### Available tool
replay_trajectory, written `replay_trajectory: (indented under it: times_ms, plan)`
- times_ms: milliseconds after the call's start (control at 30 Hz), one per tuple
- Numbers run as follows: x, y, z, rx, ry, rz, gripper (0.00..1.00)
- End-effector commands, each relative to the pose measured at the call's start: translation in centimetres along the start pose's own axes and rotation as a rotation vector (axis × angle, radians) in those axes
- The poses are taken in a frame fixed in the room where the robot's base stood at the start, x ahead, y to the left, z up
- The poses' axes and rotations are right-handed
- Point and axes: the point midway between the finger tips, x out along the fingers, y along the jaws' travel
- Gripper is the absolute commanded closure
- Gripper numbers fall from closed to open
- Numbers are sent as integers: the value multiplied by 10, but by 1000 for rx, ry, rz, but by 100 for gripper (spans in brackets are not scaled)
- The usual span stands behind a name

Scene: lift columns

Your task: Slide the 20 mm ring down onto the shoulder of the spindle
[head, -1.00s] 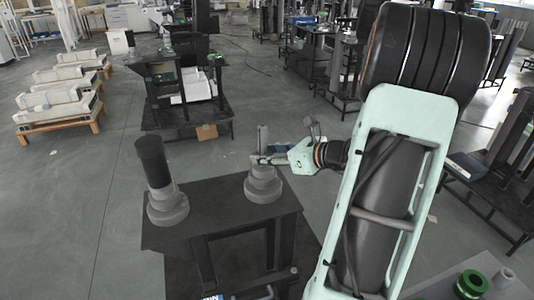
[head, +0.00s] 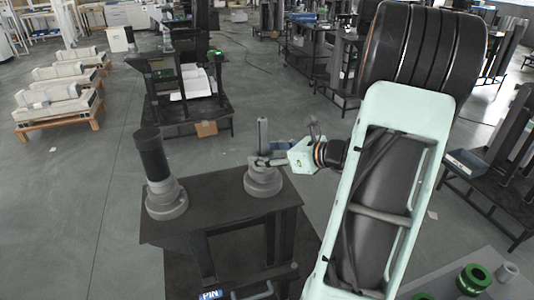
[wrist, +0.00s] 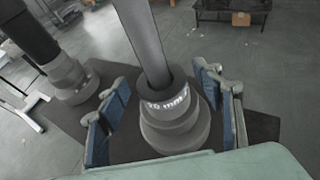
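The spindle (wrist: 143,35) is a grey upright post on the black stand, and it also shows in the head view (head: 262,133). The grey ring (wrist: 168,100), with white "mm" lettering partly readable, is around the post. It appears to sit on the stepped base (wrist: 180,140); I cannot tell whether it is fully flush. My gripper (wrist: 162,112) is open, with one blue-padded finger on each side of the ring and visible gaps between. In the head view my gripper (head: 266,160) is at the spindle, just above its base.
A dark, thicker post (head: 152,155) on a grey stepped base stands to the left on the same black stand (head: 220,205). Green rings (head: 474,280) lie on a grey surface at lower right.

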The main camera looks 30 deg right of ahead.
Motion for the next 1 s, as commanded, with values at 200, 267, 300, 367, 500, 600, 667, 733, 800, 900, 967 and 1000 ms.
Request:
replay_trajectory:
  times_ms: [200, 267, 300, 367, 500, 600, 667, 733, 800, 900, 967, 1000]
  plan:
    - [0, 0, 0, 0, 1, 0, 39]
    - [-2, 0, 0, 0, 1, -1, 39]
    - [-4, 0, 0, -1, 1, -1, 39]
    - [-9, -1, 0, -1, 0, -3, 39]
    - [-34, -1, 0, -1, 0, -5, 39]
    - [-56, -2, 0, -2, 1, -6, 39]
    - [-70, -1, 0, -1, 1, -6, 39]
    - [-84, -1, 0, 0, 0, -5, 39]
    - [-96, -1, 0, -1, 0, -3, 39]
    - [-109, -1, 0, 0, 0, -2, 39]
    - [-114, -1, 0, 0, 0, -2, 39]
    - [-117, 0, 0, 0, 0, -2, 39]
